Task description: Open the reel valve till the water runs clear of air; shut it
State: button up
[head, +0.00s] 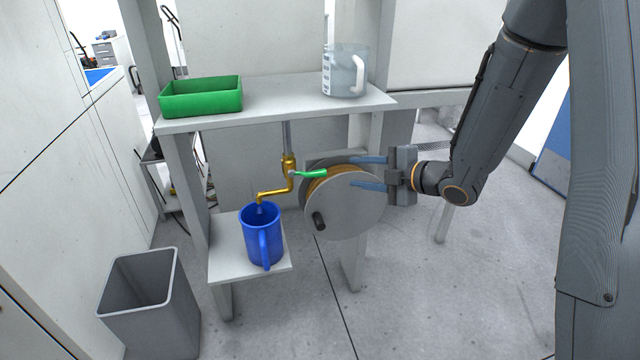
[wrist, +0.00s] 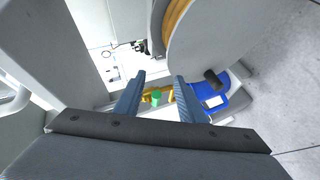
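The brass valve (head: 289,163) hangs under the shelf beside the hose reel (head: 345,212). Its green lever (head: 312,173) points right, roughly level, towards my gripper. The brass spout (head: 270,193) bends down over a blue jug (head: 262,232) on the low shelf. I cannot tell whether water runs. My gripper (head: 352,172) is open and empty, fingers pointing left, apart from the lever tip. In the wrist view the green lever (wrist: 156,96) shows end-on between the open fingers (wrist: 159,78), with the blue jug (wrist: 208,98) beyond to the right.
The reel's disc and its black crank knob (head: 319,221) stand close below my fingers. A green tray (head: 201,97) and a clear measuring jug (head: 344,72) stand on the upper shelf (head: 280,103). A grey bin (head: 150,300) stands on the floor at left.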

aim_at(326, 174)
jog(key=a+n+y, duration=0.1)
jog(key=s+a+n+g+y+b, duration=0.1)
jog(key=n+y, duration=0.1)
jog(key=s+a+n+y, duration=0.1)
jog(key=shift+s+a+f+n+g, duration=0.1)
jog(key=shift+s+a+n+g, duration=0.1)
jog(key=shift+a+n+g, duration=0.1)
jog(key=x, duration=0.7)
jog(key=shift+a, duration=0.3)
grip_shut()
